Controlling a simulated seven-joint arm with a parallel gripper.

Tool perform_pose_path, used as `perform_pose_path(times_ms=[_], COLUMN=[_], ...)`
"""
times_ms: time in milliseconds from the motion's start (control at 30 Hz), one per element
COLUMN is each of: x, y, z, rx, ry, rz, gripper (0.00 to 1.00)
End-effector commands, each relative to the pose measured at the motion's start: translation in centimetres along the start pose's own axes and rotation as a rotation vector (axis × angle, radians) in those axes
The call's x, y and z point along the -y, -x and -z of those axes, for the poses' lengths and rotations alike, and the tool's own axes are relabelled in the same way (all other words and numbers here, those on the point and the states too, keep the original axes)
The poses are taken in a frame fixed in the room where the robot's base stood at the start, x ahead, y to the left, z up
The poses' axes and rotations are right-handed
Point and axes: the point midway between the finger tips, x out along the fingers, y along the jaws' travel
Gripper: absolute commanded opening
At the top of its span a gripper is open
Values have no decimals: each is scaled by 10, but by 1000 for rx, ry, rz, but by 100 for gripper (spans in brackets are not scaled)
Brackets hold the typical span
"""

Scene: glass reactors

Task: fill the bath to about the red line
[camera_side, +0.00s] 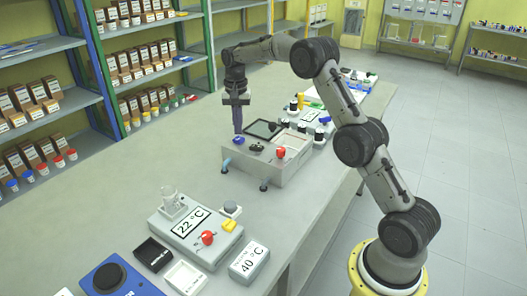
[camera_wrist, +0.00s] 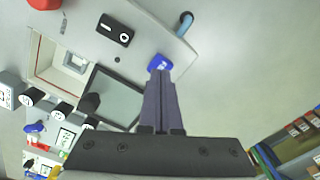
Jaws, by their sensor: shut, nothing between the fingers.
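The bath is a pale grey box (camera_side: 262,176) on the bench. It has an open basin (camera_side: 291,146), also seen in the wrist view (camera_wrist: 76,62), and a dark framed panel (camera_side: 264,129). On its top are a blue knob (camera_side: 239,140), a black switch (camera_side: 257,147) and a red knob (camera_side: 281,153). My gripper (camera_side: 238,131) points down, shut and empty, with its fingertips at or just above the blue knob (camera_wrist: 160,62). I cannot tell whether they touch.
A blue pipe stub (camera_side: 226,164) sticks out of the bath's side. In front stand a 22 °C unit (camera_side: 196,235) with a glass beaker (camera_side: 172,200) and a 40 °C sign (camera_side: 249,262). Several bottles (camera_side: 318,133) stand behind the bath. Bench on the bath's left is clear.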

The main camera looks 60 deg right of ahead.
Motion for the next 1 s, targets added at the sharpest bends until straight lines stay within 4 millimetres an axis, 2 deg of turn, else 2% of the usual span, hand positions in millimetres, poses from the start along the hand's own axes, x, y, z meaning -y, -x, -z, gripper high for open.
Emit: perform_pose_path(times_ms=[667,1000], x=[0,0], y=[-22,-22], z=[0,0], rx=[1,1], ry=[0,0], rz=[-1,-1], gripper=[0,0])
